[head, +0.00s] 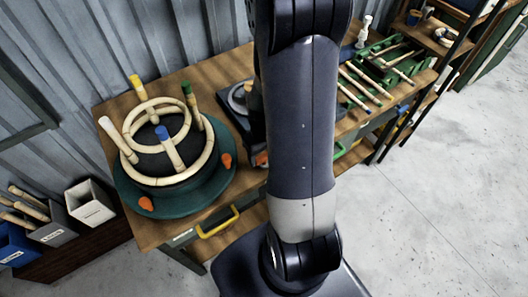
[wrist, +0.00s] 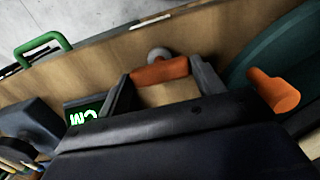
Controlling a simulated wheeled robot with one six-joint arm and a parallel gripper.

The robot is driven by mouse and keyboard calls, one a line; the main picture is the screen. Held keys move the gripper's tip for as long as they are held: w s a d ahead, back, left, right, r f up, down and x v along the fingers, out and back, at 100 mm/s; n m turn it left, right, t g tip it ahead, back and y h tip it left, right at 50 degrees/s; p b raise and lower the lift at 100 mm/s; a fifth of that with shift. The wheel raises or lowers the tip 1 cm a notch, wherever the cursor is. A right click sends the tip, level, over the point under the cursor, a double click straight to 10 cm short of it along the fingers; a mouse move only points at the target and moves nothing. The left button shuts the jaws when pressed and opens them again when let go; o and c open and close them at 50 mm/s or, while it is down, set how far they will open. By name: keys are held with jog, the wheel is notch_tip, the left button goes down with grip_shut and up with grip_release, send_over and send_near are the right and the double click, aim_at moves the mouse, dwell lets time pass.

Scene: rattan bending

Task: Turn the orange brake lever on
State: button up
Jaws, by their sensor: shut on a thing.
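The orange brake lever (wrist: 160,72) shows in the wrist view between the two fingers of my gripper (wrist: 163,82), which is shut on it. A small round grey knob or end shows just behind the lever. In the head view, only a bit of orange (head: 262,159) shows at the left edge of my arm, and my gripper is hidden behind the arm. How far the lever is turned cannot be told.
A green turntable (head: 125,190) with orange knobs (wrist: 276,91) carries a rattan frame (head: 157,108). A green lit display (wrist: 83,112) stands beside my gripper. A green rack (head: 395,60) holds rods at the back right. Bins (head: 90,203) stand at left; floor at right is clear.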

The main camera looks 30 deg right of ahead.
jog(key=shift+c, duration=0.9)
jog(key=m+b, duration=0.1)
jog(key=m, duration=0.2)
jog(key=m+b, duration=0.1)
jog(key=m, duration=0.5)
jog(key=shift+b, duration=0.35)
jog(key=m+b, duration=0.1)
jog(key=m, duration=0.3)
jog(key=shift+m, duration=2.5)
